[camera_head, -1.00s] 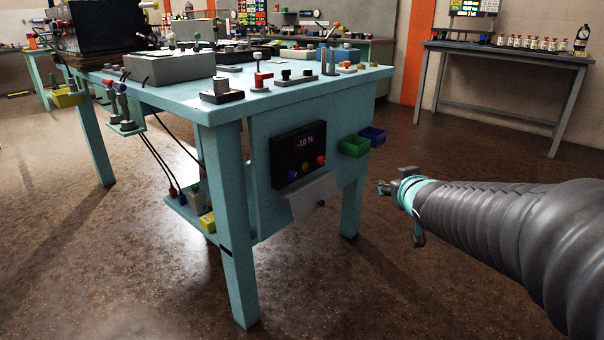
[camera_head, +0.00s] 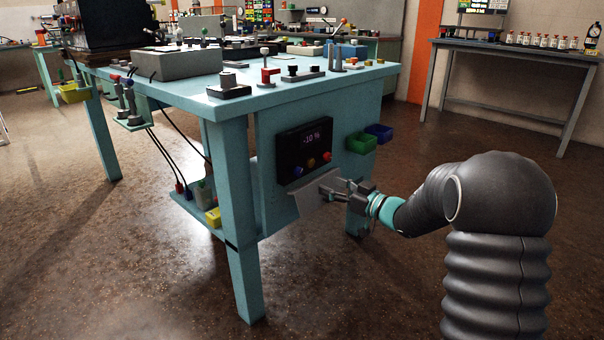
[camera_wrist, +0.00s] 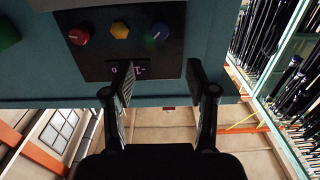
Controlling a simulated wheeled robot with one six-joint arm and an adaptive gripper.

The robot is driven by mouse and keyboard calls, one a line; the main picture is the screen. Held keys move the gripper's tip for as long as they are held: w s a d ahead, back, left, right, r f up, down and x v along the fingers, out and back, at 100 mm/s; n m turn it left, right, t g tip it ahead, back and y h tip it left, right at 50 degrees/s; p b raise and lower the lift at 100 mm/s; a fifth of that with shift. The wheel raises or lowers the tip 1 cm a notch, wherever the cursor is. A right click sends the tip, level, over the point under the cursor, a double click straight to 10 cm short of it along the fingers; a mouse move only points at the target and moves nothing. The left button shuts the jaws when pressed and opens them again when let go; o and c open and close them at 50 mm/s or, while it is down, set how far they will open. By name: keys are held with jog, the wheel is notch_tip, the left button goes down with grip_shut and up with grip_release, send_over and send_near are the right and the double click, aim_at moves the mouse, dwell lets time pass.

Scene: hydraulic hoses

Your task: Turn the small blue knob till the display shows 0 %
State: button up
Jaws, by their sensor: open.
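The small blue knob (camera_head: 298,171) is at the lower left of a black panel on the table's side. It also shows in the wrist view (camera_wrist: 159,32), where the panel appears upside down, with a pale pointer mark. The display (camera_head: 318,137) reads -10 %; in the wrist view one finger partly covers it. My gripper (camera_head: 326,188) is open and empty in front of the panel, low and to the right of the blue knob in the head view. In the wrist view its fingertips (camera_wrist: 161,80) are apart from the blue knob, which is not between them.
A yellow knob (camera_head: 311,162) and a red knob (camera_head: 327,156) sit beside the blue one. A grey sloping plate (camera_head: 312,203) juts out below the panel. Green (camera_head: 362,143) and blue bins (camera_head: 379,132) hang to the right. The floor in front is clear.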

aim_at(300, 172)
jog(key=x, duration=1.1)
jog(key=shift+w+a, duration=0.3)
grip_shut()
